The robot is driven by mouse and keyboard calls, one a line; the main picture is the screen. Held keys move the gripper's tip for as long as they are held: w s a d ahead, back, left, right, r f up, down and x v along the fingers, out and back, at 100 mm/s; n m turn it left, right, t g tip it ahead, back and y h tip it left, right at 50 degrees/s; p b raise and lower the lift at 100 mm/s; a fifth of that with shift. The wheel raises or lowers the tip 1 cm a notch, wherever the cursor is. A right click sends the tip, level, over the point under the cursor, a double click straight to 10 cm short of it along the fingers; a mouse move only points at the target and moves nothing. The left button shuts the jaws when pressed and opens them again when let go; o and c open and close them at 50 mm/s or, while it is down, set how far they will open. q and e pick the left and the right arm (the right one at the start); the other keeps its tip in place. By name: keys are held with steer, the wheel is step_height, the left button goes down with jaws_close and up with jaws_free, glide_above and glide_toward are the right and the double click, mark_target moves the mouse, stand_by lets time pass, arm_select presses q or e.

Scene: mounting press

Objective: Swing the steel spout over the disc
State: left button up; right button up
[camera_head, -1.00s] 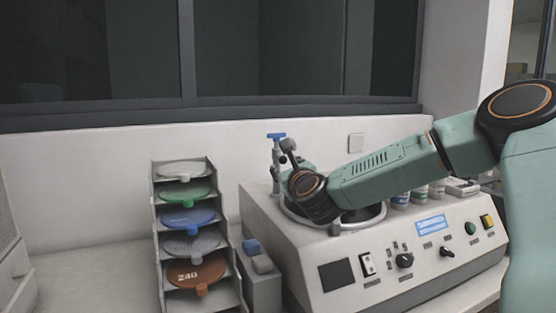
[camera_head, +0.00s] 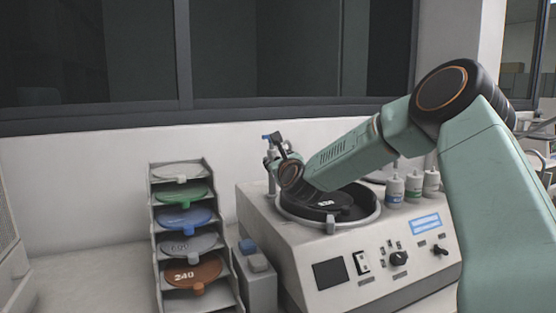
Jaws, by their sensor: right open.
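The steel spout (camera_head: 271,178) stands as a thin upright post at the back left of the machine's bowl, with a blue lever on top. My right gripper (camera_head: 277,150) is small and dark at the end of my green arm. It is open, right beside the upper part of the spout; I cannot tell whether it touches. The gripper and wrist partly hide the spout, and its outlet is not clear. The dark disc (camera_head: 335,201), with a pale number on it, lies in the round bowl (camera_head: 371,218), partly behind my forearm. My left gripper is not in view.
A rack (camera_head: 157,245) of coloured discs stands left of the machine (camera_head: 300,250). A small grey box (camera_head: 262,290) with blue and grey tops sits between them. Several white bottles (camera_head: 394,190) stand at the machine's back right. A window frame runs behind.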

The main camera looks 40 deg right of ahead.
steer(key=shift+w+a+f, duration=0.1)
steer(key=shift+w+f, duration=0.1)
steer(key=shift+w, duration=0.25)
steer(key=shift+c, duration=0.8)
steer(key=shift+s+r, duration=0.2)
steer(key=shift+s, duration=0.2)
steer(key=c, duration=0.5)
jaws_close()
steer(key=shift+r, duration=0.1)
